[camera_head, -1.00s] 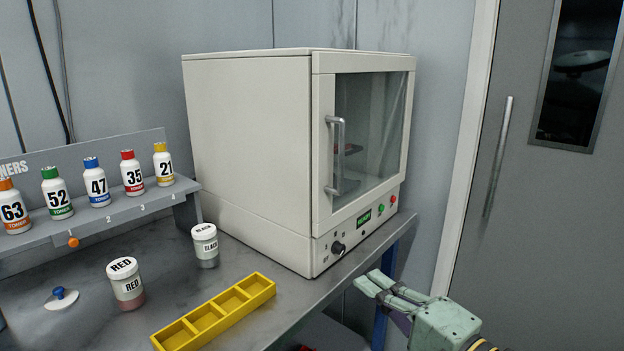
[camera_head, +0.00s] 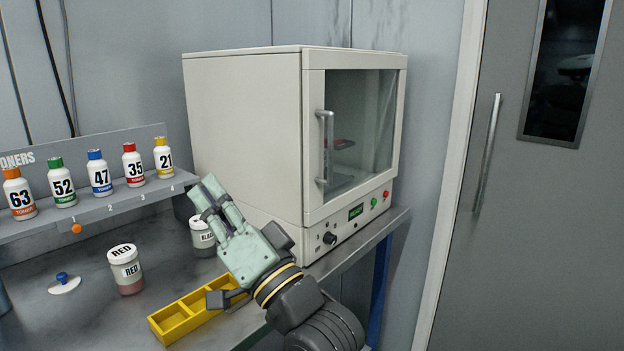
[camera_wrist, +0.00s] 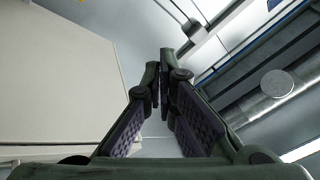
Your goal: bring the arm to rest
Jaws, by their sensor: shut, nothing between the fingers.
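My gripper (camera_head: 207,192) is pale green and shut, with nothing between its fingers. In the head view it is raised over the bench, pointing up and to the left, in front of the white cabinet's left side. It hides part of the jar marked BLACK (camera_head: 201,240) and part of the yellow tray (camera_head: 170,324). In the wrist view the fingertips (camera_wrist: 164,55) meet near the middle, with a pale panel to the left.
The white cabinet (camera_head: 250,130) has its glass door closed. A shelf of numbered toner bottles (camera_head: 101,180) stands at left. A RED jar (camera_head: 127,272) and a white lid with a blue knob (camera_head: 64,283) sit on the bench. Open space lies right of the bench, before the grey door (camera_head: 520,220).

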